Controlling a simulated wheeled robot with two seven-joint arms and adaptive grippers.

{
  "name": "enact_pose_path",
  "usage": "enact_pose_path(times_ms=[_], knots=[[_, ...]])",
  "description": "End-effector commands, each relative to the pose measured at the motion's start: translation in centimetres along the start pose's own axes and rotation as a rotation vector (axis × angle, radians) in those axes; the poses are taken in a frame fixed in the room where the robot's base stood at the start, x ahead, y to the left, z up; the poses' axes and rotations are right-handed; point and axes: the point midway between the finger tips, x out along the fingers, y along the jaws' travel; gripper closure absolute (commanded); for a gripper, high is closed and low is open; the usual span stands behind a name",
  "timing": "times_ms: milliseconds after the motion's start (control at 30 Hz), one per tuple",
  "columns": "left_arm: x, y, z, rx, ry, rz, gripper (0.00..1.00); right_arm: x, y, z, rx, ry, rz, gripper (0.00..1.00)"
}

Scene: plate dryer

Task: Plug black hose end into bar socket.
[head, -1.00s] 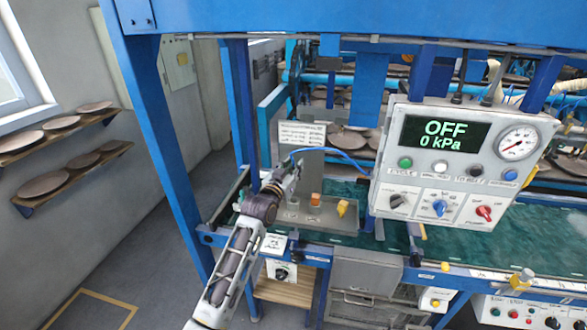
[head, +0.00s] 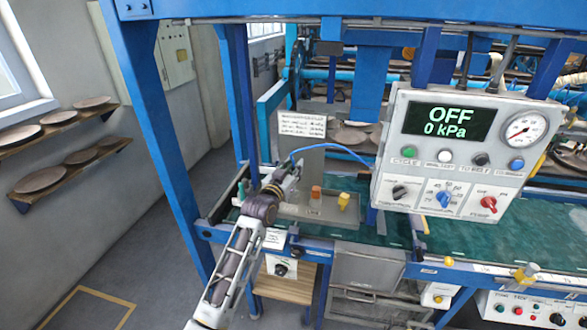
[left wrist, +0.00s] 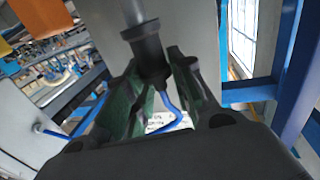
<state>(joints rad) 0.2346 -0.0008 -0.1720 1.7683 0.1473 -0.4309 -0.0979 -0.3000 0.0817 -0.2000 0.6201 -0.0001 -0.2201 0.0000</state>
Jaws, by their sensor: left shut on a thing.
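My left gripper (head: 293,166) is over the left part of the tray, below the white placard. In the left wrist view its green-padded fingers (left wrist: 163,92) are shut on the black hose end (left wrist: 150,58). A blue hose (head: 335,149) arches from the gripper to the control panel; it also shows below the hose end in the left wrist view (left wrist: 170,105). A grey rod (left wrist: 132,12) rises from the black collar; I cannot tell whether it belongs to the hose end. I cannot make out the bar socket. My right gripper is not in view.
The placard (head: 302,124) stands behind. The control panel (head: 450,155), reading OFF and 0 kPa, is to the right. A blue post (head: 175,150) stands to the left.

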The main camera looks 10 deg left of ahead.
Motion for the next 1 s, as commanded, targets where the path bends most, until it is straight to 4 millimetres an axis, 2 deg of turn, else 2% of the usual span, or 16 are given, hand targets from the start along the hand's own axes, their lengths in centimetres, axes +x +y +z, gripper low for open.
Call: enact_pose_path(times_ms=[267,1000], knots=[[0.0,0.0,1.2,0.0,0.0,0.0,0.99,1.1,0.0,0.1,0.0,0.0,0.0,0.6],[0.0,0.0,3.6,0.0,0.0,0.0,0.99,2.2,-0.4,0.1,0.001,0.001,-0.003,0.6]])
